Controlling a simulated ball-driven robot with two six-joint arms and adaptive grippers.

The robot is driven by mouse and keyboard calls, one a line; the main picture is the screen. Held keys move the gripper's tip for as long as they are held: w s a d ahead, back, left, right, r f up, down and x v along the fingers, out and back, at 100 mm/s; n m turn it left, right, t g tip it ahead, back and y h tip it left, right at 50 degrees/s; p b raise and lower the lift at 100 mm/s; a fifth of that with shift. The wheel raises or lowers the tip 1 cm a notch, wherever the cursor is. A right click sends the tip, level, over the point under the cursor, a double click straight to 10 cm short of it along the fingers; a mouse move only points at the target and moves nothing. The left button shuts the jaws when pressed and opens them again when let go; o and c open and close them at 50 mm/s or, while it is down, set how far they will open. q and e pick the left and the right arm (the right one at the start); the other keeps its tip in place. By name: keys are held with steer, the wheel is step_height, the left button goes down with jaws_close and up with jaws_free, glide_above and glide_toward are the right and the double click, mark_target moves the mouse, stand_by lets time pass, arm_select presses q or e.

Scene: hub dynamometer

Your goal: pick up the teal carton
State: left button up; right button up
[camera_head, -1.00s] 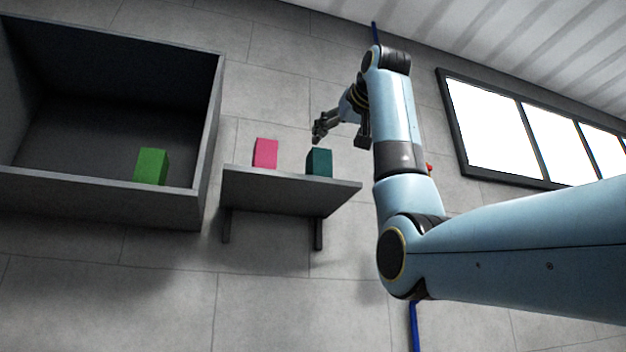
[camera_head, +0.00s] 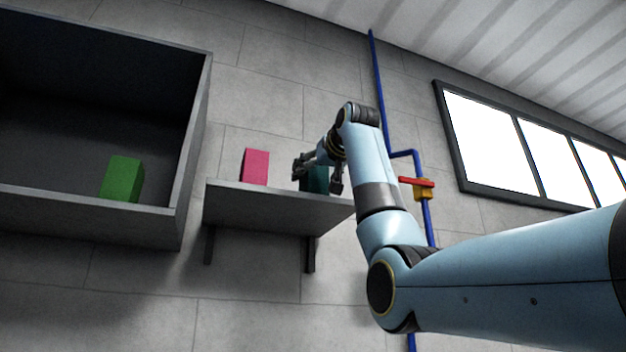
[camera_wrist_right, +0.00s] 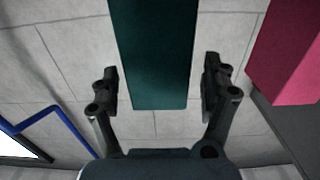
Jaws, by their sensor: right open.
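The teal carton (camera_head: 318,180) stands on the small wall shelf (camera_head: 270,203), partly hidden behind my right gripper (camera_head: 317,178). In the right wrist view the teal carton (camera_wrist_right: 154,60) comes down from the top edge, its lower end between the two fingers. My right gripper (camera_wrist_right: 160,92) is open there, one finger on each side of the carton, with a visible gap on both sides. It does not hold the carton. My left gripper does not show.
A pink carton (camera_head: 255,167) stands to the left on the same shelf; it also shows in the right wrist view (camera_wrist_right: 290,55). A green carton (camera_head: 122,179) sits in the open wall box (camera_head: 90,212). A blue pipe (camera_head: 380,90) with a red-handled valve (camera_head: 424,190) runs behind my arm.

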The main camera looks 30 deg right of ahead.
steer(key=shift+r+p+x, duration=0.2)
steer(key=shift+p+x, duration=0.35)
steer(key=shift+x, duration=0.55)
steer(key=shift+w+d+f, duration=0.15)
steer(key=shift+w+f, duration=0.05)
steer(key=c, duration=1.3)
steer(key=shift+r, duration=0.1)
steer(key=shift+c, duration=0.3)
steer(key=shift+r, duration=0.1)
